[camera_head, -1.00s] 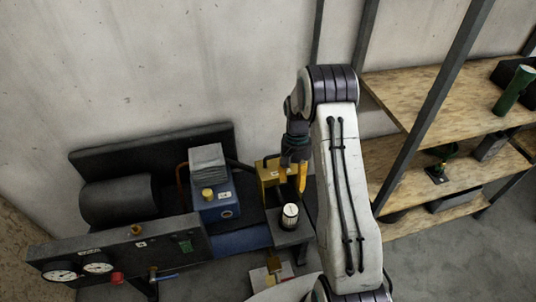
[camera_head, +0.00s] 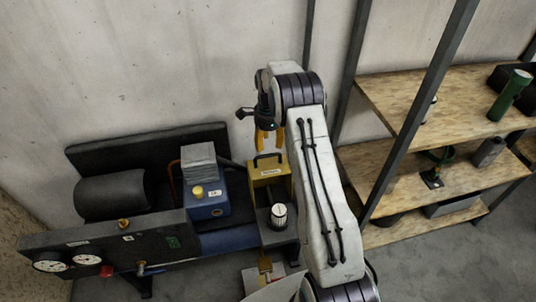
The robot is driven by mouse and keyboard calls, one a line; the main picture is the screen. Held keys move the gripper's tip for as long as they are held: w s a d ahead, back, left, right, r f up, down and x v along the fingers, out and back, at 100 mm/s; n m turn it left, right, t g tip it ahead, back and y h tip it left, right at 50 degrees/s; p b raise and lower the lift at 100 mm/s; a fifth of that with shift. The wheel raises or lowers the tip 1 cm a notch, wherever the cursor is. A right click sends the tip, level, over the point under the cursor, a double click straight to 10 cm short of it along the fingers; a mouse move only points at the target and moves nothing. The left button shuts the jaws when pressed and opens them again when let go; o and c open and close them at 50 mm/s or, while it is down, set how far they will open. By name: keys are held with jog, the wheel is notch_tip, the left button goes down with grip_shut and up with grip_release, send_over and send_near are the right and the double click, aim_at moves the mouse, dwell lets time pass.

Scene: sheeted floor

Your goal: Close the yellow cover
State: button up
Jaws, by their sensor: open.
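The yellow cover (camera_head: 256,181) is a box-like yellow part with a dark handle on top and a small label. It stands in the middle of the machine, behind a dark block with a white-and-black knob (camera_head: 279,211). Whether it is open or closed is hard to tell. My gripper (camera_head: 268,144) has yellow fingers, which point down above and behind the cover's handle. They look apart and hold nothing that I can see. My arm hides part of what lies to the right of the cover.
A blue unit (camera_head: 208,205) with a grey ribbed top and yellow cap stands left of the cover. A dark cylinder (camera_head: 112,194) and a gauge panel (camera_head: 100,246) lie further left. A wooden shelf rack (camera_head: 405,90) stands at the right, and a concrete wall behind.

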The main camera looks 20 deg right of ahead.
aim_at(268, 156)
jog(key=shift+f+p, duration=0.45)
jog(key=shift+f, duration=2.8)
jog(key=c, duration=0.9)
grip_shut()
